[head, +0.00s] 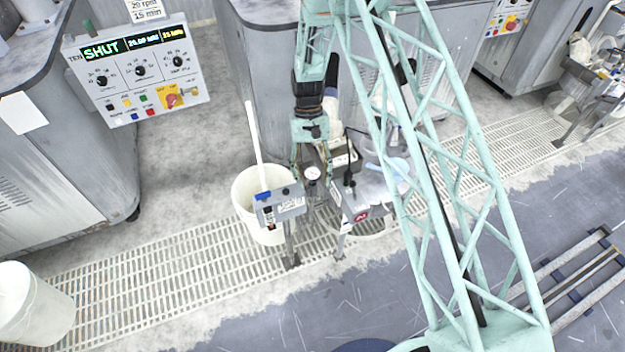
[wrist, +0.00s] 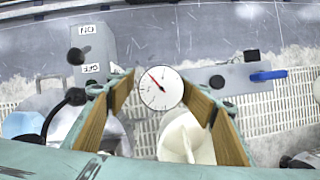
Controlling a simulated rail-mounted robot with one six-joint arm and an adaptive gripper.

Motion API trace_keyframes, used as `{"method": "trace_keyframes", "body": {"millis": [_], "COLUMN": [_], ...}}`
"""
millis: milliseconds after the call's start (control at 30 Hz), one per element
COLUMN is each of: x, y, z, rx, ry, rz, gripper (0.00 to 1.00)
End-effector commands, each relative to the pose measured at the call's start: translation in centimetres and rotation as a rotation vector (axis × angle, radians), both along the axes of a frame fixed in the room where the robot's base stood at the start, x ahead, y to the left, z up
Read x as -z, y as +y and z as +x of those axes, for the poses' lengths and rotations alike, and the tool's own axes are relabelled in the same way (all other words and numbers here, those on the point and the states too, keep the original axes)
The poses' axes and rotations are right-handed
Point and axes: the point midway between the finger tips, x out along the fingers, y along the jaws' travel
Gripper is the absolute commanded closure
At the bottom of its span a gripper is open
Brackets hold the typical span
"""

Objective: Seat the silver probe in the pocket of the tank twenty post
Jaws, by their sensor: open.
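My gripper (wrist: 160,80) is open, its two wood-coloured fingers on either side of a round white dial (wrist: 161,90) with a red needle. In the head view the gripper (head: 311,166) hangs just over this dial (head: 312,174). I cannot tell whether the fingers touch it. No silver stem shows clearly, so I cannot tell whether the dial belongs to the silver probe. A grey box with a blue lever (head: 284,206) stands on a post beside the dial; it also shows in the wrist view (wrist: 232,79). No tank twenty label or pocket is readable.
A grey box marked ON and OFF (wrist: 92,48) stands close on the dial's other side. A white bucket (head: 246,190) with a white stick is beside the post. A panel marked TEN (head: 138,70) is at upper left. Open floor (head: 310,310) lies in front.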

Motion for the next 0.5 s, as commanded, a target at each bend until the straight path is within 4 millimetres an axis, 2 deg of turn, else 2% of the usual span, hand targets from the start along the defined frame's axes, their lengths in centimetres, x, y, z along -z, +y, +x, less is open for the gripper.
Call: {"method": "trace_keyframes", "body": {"millis": [267, 500], "x": [-1.8, -4.7], "y": [0.1, 0.2], "z": [0.8, 2.0], "rx": [0.000, 0.000], "ry": [-0.003, -0.003], "rz": [0.000, 0.000], "gripper": [0.52, 0.52]}}
